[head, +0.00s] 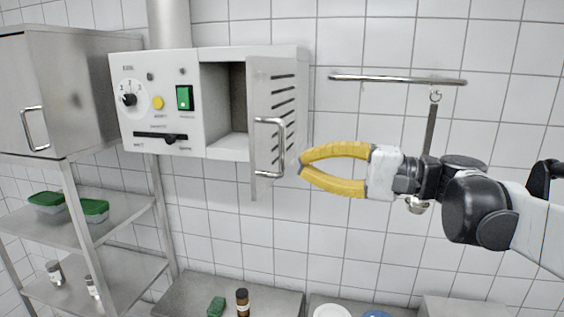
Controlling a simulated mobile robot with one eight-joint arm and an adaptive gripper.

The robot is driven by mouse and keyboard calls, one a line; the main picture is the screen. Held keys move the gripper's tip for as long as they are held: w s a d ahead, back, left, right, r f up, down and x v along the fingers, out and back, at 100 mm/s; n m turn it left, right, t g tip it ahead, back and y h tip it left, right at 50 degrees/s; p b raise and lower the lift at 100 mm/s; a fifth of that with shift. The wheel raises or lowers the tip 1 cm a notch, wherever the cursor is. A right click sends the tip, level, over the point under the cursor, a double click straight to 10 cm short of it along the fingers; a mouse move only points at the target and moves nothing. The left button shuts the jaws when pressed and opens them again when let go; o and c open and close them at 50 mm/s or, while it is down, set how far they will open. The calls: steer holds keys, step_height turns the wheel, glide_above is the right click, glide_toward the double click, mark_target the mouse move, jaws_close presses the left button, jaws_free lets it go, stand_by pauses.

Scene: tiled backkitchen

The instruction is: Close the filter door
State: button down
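The filter door (264,106) is a light grey panel with dark slots and a metal bar handle (270,146). It stands open on the right side of the white wall unit (160,108), and the compartment (224,105) behind it shows as an empty-looking recess. My gripper (301,168) has yellow curved fingers and comes in from the right, pointing left. Its fingertips are close together beside the lower right of the door. A gap shows between the fingers, with only wall tiles behind it. I cannot tell if the tips touch the door.
A metal rail (398,79) with a hanging utensil (430,127) is on the wall behind my arm. A steel cabinet (70,92) and shelves (118,217) stand at left. Below are a brown bottle (242,302), a green item (216,306) and a white plate (332,311).

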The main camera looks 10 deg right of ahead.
mark_target(258, 159)
steer(key=p+x, duration=0.1)
steer(key=x, duration=0.2)
steer(key=p+x, duration=0.1)
steer(key=x, duration=0.3)
steer(key=shift+s+a+r, duration=0.1)
steer(key=shift+s, duration=0.1)
steer(key=shift+w+a, duration=0.1)
steer(key=shift+a, duration=0.15)
steer(key=shift+a, duration=0.1)
